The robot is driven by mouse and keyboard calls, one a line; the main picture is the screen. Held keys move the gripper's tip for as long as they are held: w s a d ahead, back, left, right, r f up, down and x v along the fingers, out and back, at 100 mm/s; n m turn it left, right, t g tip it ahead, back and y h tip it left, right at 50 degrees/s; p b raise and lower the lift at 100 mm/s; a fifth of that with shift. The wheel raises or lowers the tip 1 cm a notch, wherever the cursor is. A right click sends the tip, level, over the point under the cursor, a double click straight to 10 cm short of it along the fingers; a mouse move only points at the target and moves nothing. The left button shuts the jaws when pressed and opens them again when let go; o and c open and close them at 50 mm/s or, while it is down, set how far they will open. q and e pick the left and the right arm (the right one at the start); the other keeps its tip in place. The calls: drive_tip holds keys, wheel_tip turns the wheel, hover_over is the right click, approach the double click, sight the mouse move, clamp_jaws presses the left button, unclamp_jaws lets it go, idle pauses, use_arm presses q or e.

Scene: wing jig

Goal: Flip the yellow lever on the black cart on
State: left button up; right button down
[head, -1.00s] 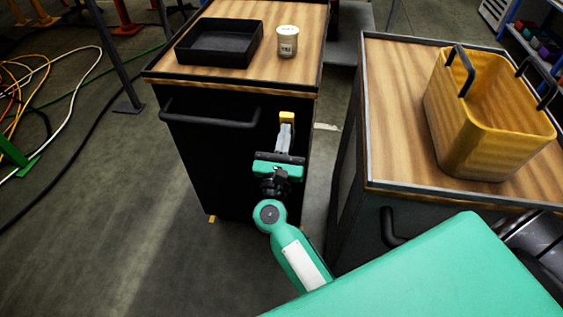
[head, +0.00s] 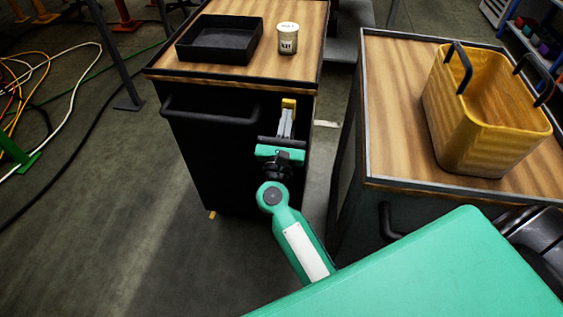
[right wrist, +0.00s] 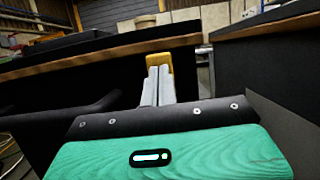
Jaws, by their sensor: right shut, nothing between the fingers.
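The black cart (head: 195,135) with a wooden top stands at the centre left. The yellow lever (head: 289,104) is on its front side, near the right edge just under the top; it also shows in the right wrist view (right wrist: 158,61). My right gripper (head: 286,113) is shut and empty, with its fingertips right at the lever. In the right wrist view the fingers (right wrist: 158,78) point up at the yellow piece and cover its lower part. I cannot tell whether they touch it. My left gripper is not in view.
A black bar handle (head: 210,116) sticks out left of the lever. A black tray (head: 219,41) and a small tin (head: 287,38) stand on the cart's top. A second cart (head: 385,150) with a yellow basket (head: 480,120) stands close on the right, across a narrow gap.

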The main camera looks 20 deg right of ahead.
drive_tip(key=shift+d+r, duration=0.1)
drive_tip(key=shift+r, duration=0.25)
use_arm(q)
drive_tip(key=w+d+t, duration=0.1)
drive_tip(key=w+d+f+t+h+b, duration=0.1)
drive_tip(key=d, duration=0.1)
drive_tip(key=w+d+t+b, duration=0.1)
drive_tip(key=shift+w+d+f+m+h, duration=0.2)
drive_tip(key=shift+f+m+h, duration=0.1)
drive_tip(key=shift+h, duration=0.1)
use_arm(e)
drive_tip(key=v, duration=1.4)
drive_tip(key=shift+f, duration=0.25)
drive_tip(key=shift+w, duration=0.1)
